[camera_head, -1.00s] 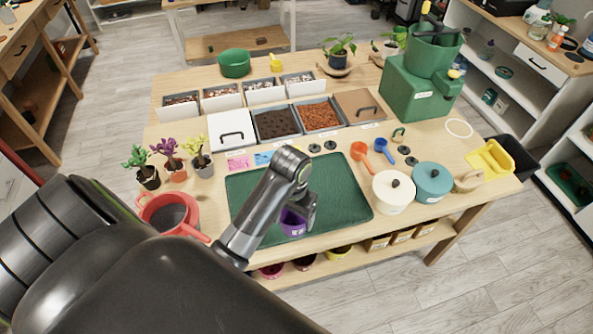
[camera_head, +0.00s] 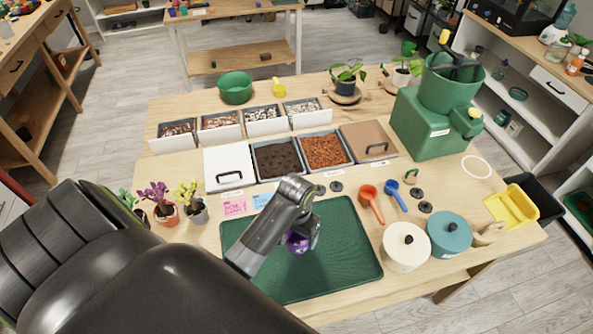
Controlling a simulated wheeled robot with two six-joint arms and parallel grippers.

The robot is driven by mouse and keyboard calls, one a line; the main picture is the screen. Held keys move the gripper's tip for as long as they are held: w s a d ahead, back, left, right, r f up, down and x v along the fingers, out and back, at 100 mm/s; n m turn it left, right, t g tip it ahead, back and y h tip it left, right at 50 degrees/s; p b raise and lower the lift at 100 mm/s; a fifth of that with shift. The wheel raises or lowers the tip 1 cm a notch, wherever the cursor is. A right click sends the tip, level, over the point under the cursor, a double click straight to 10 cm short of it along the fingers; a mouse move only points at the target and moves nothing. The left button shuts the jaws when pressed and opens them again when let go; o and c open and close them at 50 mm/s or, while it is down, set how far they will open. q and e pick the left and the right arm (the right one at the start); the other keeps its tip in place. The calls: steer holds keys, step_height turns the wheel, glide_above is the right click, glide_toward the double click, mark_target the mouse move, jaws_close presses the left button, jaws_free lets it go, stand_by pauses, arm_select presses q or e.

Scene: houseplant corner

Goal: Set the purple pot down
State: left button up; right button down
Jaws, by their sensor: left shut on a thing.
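The purple pot (camera_head: 296,242) is small and partly hidden behind my left gripper (camera_head: 307,236), which is shut on it. My left arm comes in from the lower left and reaches over the dark green mat (camera_head: 340,270). The pot is over the middle of the mat. I cannot tell whether its base touches the mat or hangs just above it. My right gripper is not in view.
Small potted plants (camera_head: 164,211) stand left of the mat. Soil bins (camera_head: 325,151) line its far side. An orange scoop (camera_head: 370,202), a cream lidded pot (camera_head: 407,247) and a teal one (camera_head: 450,234) stand to the right. The mat's right part is clear.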

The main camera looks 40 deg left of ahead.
mark_target(296, 236)
arm_select(q)
step_height(296, 236, down, 4)
steer(key=shift+a+r+p, duration=0.1)
steer(key=shift+p, duration=0.2)
steer(key=shift+f, duration=0.2)
steer(key=o, duration=1.3)
steer(key=shift+c, duration=0.2)
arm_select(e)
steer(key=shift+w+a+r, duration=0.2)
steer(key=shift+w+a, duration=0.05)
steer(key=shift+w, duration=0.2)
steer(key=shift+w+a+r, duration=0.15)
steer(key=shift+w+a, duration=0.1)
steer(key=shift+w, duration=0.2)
